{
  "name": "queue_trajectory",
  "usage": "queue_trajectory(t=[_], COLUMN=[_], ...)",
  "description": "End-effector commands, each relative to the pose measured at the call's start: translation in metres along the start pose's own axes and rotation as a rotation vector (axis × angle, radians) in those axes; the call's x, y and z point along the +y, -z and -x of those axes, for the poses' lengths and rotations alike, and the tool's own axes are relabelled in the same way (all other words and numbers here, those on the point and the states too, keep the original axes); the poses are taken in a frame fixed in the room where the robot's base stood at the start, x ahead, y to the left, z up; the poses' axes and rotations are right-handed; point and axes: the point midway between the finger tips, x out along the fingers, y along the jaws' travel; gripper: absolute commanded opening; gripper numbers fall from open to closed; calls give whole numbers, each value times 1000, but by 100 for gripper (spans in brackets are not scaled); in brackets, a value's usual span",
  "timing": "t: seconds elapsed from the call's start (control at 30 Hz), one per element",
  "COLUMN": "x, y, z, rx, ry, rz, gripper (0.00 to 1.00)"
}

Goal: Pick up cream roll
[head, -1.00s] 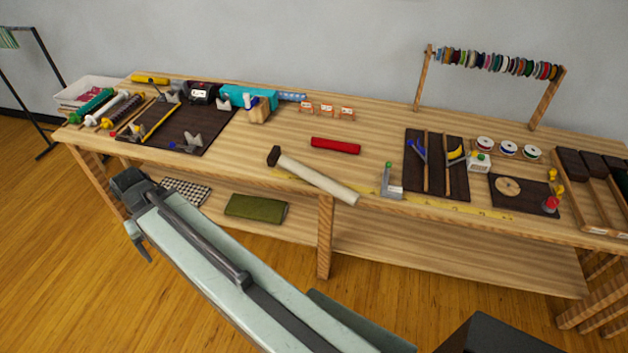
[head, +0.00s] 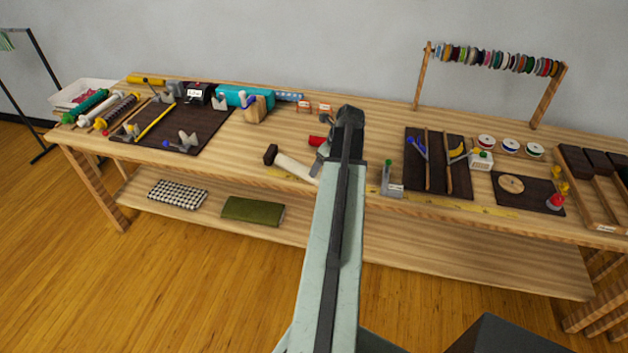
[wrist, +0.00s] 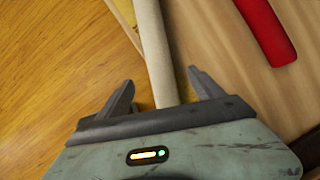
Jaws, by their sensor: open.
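The cream roll (head: 293,167) lies slantwise at the table's front edge in the head view. A dark brown block (head: 271,154) is at its left end. My arm hides its right end. In the wrist view the cream roll (wrist: 154,48) runs down from the top edge into the gap between my fingers. My gripper (wrist: 160,80) is open, one finger on each side of the roll in the picture. The height gap between fingers and roll cannot be told. In the head view my gripper (head: 321,158) is over the roll's right part, mostly hidden by my arm.
A red roll (head: 317,141) lies just behind, partly hidden by my arm; it also shows in the wrist view (wrist: 266,27). A green-topped grey clamp (head: 391,180) stands to the right. A yellow tape measure (head: 470,208) runs along the front edge.

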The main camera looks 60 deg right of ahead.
Motion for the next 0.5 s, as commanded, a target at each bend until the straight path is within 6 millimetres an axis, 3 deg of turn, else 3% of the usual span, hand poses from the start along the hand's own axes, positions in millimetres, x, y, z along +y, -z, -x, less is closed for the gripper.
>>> queue_trajectory(t=[0.1, 0.33, 0.5], x=[0, 0, -1], y=[2, 1, 6], z=[-22, -29, -57], rx=[1, 1, 1], ry=[0, -1, -1], rz=[3, 4, 5], gripper=[77, 77, 77])
